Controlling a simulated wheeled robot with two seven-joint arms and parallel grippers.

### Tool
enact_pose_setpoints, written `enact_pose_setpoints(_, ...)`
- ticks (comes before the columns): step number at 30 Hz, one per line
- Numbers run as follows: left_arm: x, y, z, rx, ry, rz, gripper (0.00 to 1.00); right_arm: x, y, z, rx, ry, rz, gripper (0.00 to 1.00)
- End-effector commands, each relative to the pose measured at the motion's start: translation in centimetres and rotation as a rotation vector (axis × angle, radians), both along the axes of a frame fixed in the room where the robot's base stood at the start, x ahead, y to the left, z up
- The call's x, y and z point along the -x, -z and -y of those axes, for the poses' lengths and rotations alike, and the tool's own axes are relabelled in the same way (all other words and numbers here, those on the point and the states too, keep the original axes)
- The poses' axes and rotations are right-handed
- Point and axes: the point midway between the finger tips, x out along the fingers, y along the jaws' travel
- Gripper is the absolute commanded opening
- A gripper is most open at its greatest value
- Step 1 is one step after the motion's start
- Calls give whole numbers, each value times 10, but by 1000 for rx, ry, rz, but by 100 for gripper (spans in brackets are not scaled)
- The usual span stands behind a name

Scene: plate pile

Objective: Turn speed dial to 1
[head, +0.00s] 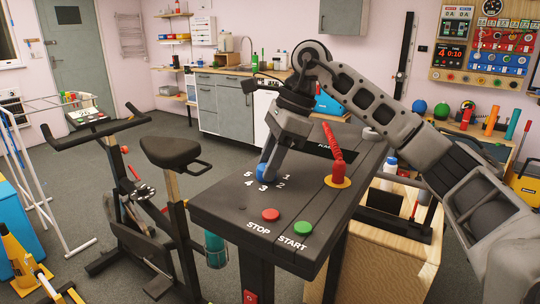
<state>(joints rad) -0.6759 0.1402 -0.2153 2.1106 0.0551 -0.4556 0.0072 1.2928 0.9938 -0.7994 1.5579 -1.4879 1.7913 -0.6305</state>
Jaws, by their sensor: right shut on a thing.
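A blue speed dial (263,169) sits on the dark console top (228,206), with white numbers printed around it; 5, 4, 3, 2 and 1 show. My right gripper (267,166) points down at the dial and is shut on it. The gripper hides much of the dial, so its setting cannot be read. My left gripper does not show.
On the console are a red STOP button (271,215), a green START button (302,228) and a red lever (335,155) on a yellow base. An exercise bike (172,153) stands left of it. A wooden crate (385,262) stands to the right.

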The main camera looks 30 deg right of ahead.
Motion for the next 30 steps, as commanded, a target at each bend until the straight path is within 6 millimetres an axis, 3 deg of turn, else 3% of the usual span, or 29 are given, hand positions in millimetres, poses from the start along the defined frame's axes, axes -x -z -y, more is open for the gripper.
enact_pose_setpoints(13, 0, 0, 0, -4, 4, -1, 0, 0, -1, 0, -1, -11, 4, 12)
enact_pose_setpoints(14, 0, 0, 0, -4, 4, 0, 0, 0, -1, 0, -1, -10, 3, 43)
enact_pose_setpoints(15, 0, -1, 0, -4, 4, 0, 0, 0, -1, 0, -1, -10, 3, 54)
enact_pose_setpoints(16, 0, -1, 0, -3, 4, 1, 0, 0, -1, 0, -1, -10, 3, 56)
enact_pose_setpoints(25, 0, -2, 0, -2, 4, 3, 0, 0, -2, 1, 0, -8, 2, 56)
enact_pose_setpoints(30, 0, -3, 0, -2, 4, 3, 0, 2, -20, 7, 0, -7, 5, 56)
